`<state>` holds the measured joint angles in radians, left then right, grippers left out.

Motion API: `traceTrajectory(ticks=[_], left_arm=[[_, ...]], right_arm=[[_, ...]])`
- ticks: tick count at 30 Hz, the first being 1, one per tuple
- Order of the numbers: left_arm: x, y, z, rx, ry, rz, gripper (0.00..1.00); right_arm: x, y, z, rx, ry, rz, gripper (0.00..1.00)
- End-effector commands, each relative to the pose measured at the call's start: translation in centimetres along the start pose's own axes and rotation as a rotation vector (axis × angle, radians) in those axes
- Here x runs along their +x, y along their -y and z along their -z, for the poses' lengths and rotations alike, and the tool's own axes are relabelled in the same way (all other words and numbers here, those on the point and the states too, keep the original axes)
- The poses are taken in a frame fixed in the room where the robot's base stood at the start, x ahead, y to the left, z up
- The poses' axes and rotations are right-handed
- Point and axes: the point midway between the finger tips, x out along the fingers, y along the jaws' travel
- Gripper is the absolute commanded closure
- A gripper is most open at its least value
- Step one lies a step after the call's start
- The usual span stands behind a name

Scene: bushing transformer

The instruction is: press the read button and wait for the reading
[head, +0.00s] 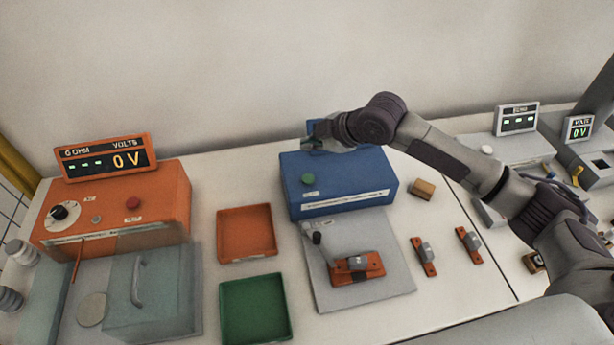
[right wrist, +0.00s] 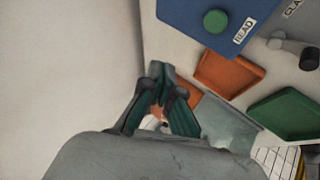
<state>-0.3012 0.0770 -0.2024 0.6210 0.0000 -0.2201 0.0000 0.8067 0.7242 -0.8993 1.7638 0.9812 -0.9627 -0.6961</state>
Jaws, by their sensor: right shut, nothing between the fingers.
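The blue box (head: 340,182) stands at the middle of the bench. A green button (head: 308,180) is on its sloped front; in the right wrist view the button (right wrist: 216,21) sits beside a READ label (right wrist: 244,30). My right gripper (head: 312,130) is over the back left edge of the box, apart from the button. Its fingers (right wrist: 158,82) are together, with nothing between them. A display (head: 104,158) on the orange box at left shows dashes and 0 V. A small display (head: 517,119) at the back right shows dashes. My left gripper is not in view.
A grey plate with an orange clamp fixture (head: 358,267) lies before the blue box. An orange tray (head: 246,233) and a green tray (head: 255,308) lie left of it. Small orange parts (head: 424,257) lie to the right. The wall is close behind.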

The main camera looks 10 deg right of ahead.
Motion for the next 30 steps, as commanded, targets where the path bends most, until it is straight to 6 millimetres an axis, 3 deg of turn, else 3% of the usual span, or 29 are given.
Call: traceTrajectory(ticks=[8, 22, 30], left_arm=[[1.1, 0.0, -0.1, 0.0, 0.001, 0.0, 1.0], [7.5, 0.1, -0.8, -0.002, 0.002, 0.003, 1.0], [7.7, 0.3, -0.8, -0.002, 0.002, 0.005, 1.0]], right_arm=[[0.7, 0.6, -0.5, 0.0, 0.0, 0.0, 1.0], [4.9, 3.6, -3.5, 0.0, -0.001, 0.0, 1.0], [6.1, 4.5, -4.4, 0.0, 0.0, 0.0, 1.0]])
